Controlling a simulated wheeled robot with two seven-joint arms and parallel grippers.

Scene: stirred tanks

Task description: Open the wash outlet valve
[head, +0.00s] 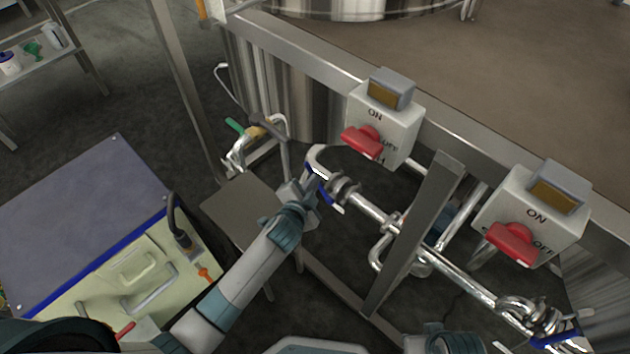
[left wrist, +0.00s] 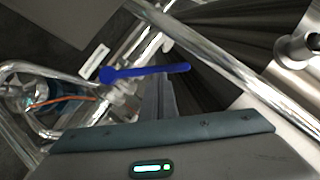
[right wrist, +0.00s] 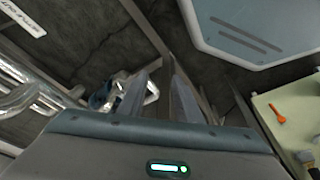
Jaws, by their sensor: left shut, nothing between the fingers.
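A valve with a blue lever handle (head: 331,201) sits on the steel pipe below the left switch box. The lever also shows in the left wrist view (left wrist: 150,72), lying nearly level across the picture. My left gripper (head: 318,176) is shut and empty, close beside this valve; its fingertips (left wrist: 161,76) appear at the lever, but I cannot tell whether they touch. A second blue-handled valve (head: 556,341) is at the lower right. A white label (left wrist: 96,61) near the lever is unreadable. My right gripper (right wrist: 155,78) is open and empty, away from the levers.
Two switch boxes with red knobs (head: 364,140) (head: 513,242) hang on the steel frame. A steel post (head: 412,235) stands before the pipe. A green-handled valve (head: 236,126) is farther left. A cart with a grey top (head: 90,210) stands at the left.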

